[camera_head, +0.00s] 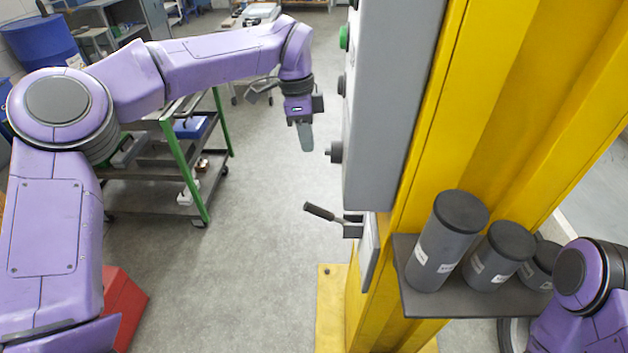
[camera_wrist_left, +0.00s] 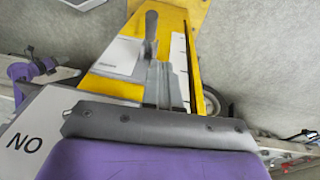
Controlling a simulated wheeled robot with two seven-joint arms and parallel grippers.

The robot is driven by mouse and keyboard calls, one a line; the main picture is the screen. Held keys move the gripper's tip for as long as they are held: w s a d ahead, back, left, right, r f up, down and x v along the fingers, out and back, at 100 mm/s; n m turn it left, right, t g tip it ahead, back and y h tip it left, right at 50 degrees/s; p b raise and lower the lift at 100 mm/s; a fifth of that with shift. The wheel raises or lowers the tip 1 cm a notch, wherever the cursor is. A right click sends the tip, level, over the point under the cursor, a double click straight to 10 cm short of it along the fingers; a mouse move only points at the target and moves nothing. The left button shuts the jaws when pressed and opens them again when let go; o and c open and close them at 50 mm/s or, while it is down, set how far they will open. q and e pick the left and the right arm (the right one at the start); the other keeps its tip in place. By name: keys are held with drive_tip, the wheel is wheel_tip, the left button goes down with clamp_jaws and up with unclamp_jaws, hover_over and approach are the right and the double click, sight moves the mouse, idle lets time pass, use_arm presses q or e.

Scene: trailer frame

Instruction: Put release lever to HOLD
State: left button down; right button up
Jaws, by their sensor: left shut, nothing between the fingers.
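The release lever (camera_head: 320,212) is a dark handle on a metal arm, sticking out to the left from a bracket low on the yellow post. Its handle (camera_wrist_left: 151,28) seems to show in the left wrist view, just beyond the fingertips. My left gripper (camera_head: 306,145) points down with its fingers together and empty. In the head view it appears above the lever and slightly left of the grey box, apart from both. Its grey fingers also show in the left wrist view (camera_wrist_left: 163,75). Any HOLD marking is not readable. My right gripper is out of the picture; only part of the right arm shows.
A grey control box (camera_head: 385,100) with several knobs hangs on the yellow post (camera_head: 490,90), close to my left gripper. A shelf (camera_head: 430,303) with dark canisters is at the right. A green-framed cart (camera_head: 182,165) stands at the left. The floor between is clear.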

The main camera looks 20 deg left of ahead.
use_arm(q)
drive_tip(key=p, duration=0.2)
hover_over(309, 203)
drive_tip(key=w, duration=0.2)
wheel_tip(309, 203, down, 6)
drive_tip(key=f, duration=0.2)
drive_tip(key=s+f+p, duration=0.1)
drive_tip(key=f, duration=0.3)
drive_tip(key=shift+s+a+f+p, duration=0.1)
drive_tip(key=shift+s+f+p, duration=0.15)
drive_tip(key=shift+p, duration=0.1)
drive_tip(key=shift+s+a+f, duration=0.1)
drive_tip(key=shift+a+f, duration=0.05)
drive_tip(key=shift+f, duration=0.2)
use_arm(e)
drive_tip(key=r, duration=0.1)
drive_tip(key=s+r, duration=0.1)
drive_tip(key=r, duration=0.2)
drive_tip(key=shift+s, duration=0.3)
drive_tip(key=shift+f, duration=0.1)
use_arm(q)
drive_tip(key=shift+f, duration=0.1)
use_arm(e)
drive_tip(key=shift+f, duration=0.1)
